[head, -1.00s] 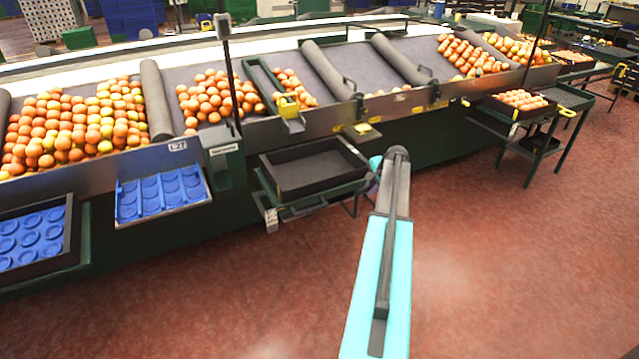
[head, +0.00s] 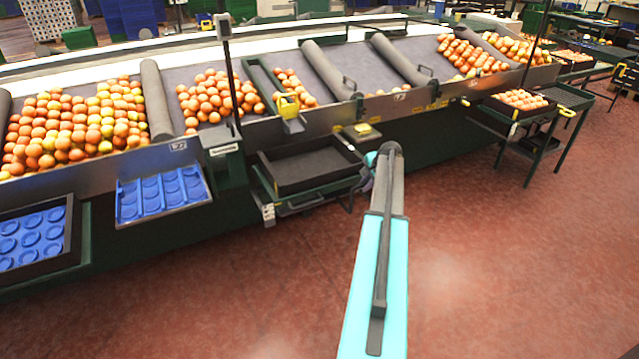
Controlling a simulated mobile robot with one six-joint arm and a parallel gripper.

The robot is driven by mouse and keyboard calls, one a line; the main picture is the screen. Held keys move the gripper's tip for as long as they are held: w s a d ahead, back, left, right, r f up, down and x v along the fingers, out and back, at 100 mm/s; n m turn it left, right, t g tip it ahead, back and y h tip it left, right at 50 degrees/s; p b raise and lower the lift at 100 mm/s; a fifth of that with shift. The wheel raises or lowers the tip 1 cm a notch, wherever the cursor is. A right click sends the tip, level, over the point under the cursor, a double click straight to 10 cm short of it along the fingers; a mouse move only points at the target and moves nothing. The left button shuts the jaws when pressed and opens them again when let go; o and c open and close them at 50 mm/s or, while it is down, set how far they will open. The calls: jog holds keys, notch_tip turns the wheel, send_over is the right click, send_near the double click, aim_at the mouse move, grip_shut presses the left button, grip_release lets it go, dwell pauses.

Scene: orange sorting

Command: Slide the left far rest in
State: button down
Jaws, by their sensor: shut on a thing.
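The rest (head: 312,200) is a dark green pull-out frame at the front of the sorting line, left of my arm. An empty black crate (head: 279,181) sits on it. The rest still stands out from the line over the floor. My arm reaches over the floor to the rest's right front end. My gripper (head: 365,181) is low beside that end and mostly hidden behind my own arm. It is shut on the rest; the fingertips and the exact contact are not clear.
Blue trays (head: 163,197) stand along the line at left. Oranges (head: 75,125) lie on the sloped grey sorting bed, split by dark rollers (head: 156,100). A filled crate (head: 520,100) stands on another rest at right. The red floor (head: 500,260) is clear.

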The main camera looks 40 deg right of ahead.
jog(key=shift+w+d, duration=0.2)
jog(key=shift+w, duration=0.35)
jog(key=shift+w+d, duration=0.2)
jog(key=shift+w, duration=0.35)
jog(key=c, duration=1.4)
grip_release()
jog(key=shift+o, duration=0.2)
jog(key=shift+r, duration=0.1)
notch_tip(320, 180, up, 7)
jog(key=p, duration=0.3)
jog(key=shift+p, duration=0.35)
